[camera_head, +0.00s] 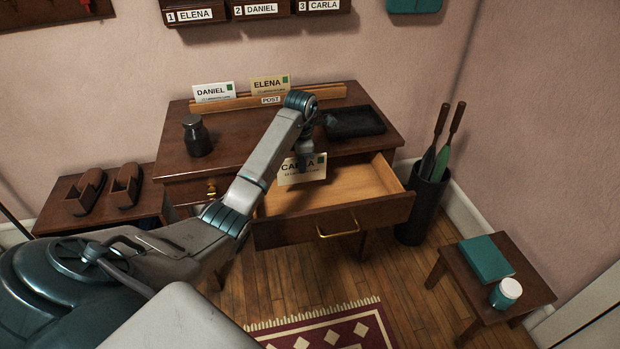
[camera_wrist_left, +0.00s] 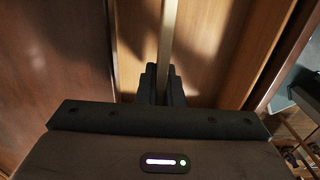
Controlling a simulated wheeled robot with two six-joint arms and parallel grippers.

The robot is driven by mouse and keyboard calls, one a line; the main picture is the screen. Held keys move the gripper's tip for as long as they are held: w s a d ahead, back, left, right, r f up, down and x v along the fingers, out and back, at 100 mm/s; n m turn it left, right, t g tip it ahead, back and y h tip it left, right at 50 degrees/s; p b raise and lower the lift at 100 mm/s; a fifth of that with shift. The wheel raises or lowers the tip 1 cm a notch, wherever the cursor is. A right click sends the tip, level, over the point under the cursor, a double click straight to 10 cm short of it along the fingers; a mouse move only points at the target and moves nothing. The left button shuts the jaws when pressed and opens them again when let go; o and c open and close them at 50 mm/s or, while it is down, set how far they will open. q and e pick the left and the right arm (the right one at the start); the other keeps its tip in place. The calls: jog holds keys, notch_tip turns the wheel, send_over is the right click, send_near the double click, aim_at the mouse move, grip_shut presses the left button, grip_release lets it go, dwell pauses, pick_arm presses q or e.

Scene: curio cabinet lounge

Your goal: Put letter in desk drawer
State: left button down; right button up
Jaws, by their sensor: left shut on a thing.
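A white letter marked CARLA (camera_head: 302,171) hangs upright from my left gripper (camera_head: 308,160), which is shut on its top edge. The letter is over the open desk drawer (camera_head: 365,215), in front of the desk's front edge. In the left wrist view the letter shows edge-on as a pale strip (camera_wrist_left: 169,35) between the dark fingers (camera_wrist_left: 162,85), with the drawer's wooden floor below. I cannot tell whether its lower edge touches the drawer. The drawer looks empty otherwise. The desk (camera_head: 240,140) stands against the wall. My right gripper is not in view.
On the desk are a dark jar (camera_head: 196,137), a black tray (camera_head: 353,121) and a post rack (camera_head: 235,103) with letters marked DANIEL (camera_head: 214,92) and ELENA (camera_head: 270,86). A dark bin (camera_head: 423,205) stands right of the drawer. A small table (camera_head: 525,268) stands at right.

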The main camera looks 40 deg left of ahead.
aim_at(303, 181)
pick_arm(q)
jog(key=f, duration=0.3)
jog(key=shift+w, duration=0.2)
jog(key=shift+f, duration=1.6)
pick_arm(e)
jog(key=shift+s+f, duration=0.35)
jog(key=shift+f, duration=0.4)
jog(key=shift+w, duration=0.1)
pick_arm(q)
jog(key=c, duration=1.6)
grip_release()
jog(key=shift+o, duration=0.2)
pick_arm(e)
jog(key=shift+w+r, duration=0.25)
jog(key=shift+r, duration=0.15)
